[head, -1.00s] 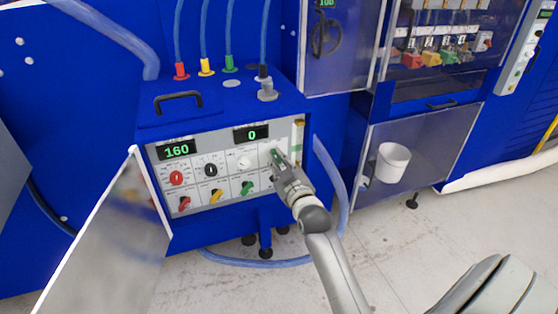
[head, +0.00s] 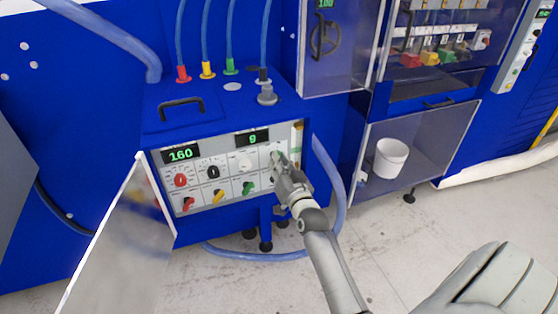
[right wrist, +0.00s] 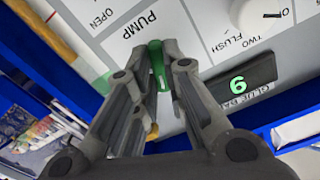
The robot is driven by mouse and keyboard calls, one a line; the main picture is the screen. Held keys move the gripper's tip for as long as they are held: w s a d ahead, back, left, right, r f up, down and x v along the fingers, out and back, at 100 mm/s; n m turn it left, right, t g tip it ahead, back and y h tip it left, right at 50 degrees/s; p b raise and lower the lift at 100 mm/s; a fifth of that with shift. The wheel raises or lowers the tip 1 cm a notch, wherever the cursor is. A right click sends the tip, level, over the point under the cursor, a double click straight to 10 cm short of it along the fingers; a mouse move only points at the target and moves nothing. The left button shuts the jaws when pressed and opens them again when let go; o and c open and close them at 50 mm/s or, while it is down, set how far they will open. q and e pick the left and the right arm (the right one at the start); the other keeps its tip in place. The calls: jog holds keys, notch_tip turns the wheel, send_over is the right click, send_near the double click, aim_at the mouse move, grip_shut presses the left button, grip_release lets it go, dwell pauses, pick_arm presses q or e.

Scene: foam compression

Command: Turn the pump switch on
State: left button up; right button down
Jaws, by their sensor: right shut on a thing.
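The blue pump unit's grey-white control panel (head: 220,188) faces me in the head view. The pump switch (right wrist: 157,64), a green knob beside the printed word PUMP, shows in the right wrist view. My right gripper (head: 277,160) is at the panel's upper right. In the wrist view its fingers (right wrist: 160,68) are closed around the green knob, one on each side. In the head view the fingers mostly hide this switch. The right-hand display (head: 253,138) reads 9, and the left one (head: 181,154) reads 160. My left gripper is not in view.
The panel's open door (head: 120,240) stands out at the left. Other knobs, red (head: 180,180), black (head: 213,172) and green (head: 248,188), sit close by. Hoses rise from the unit's top. A white bucket (head: 391,158) is at the right.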

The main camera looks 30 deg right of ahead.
jog(key=shift+m, duration=0.9)
jog(key=c, duration=1.5)
grip_release()
jog(key=v, duration=1.2)
jog(key=shift+f, duration=0.1)
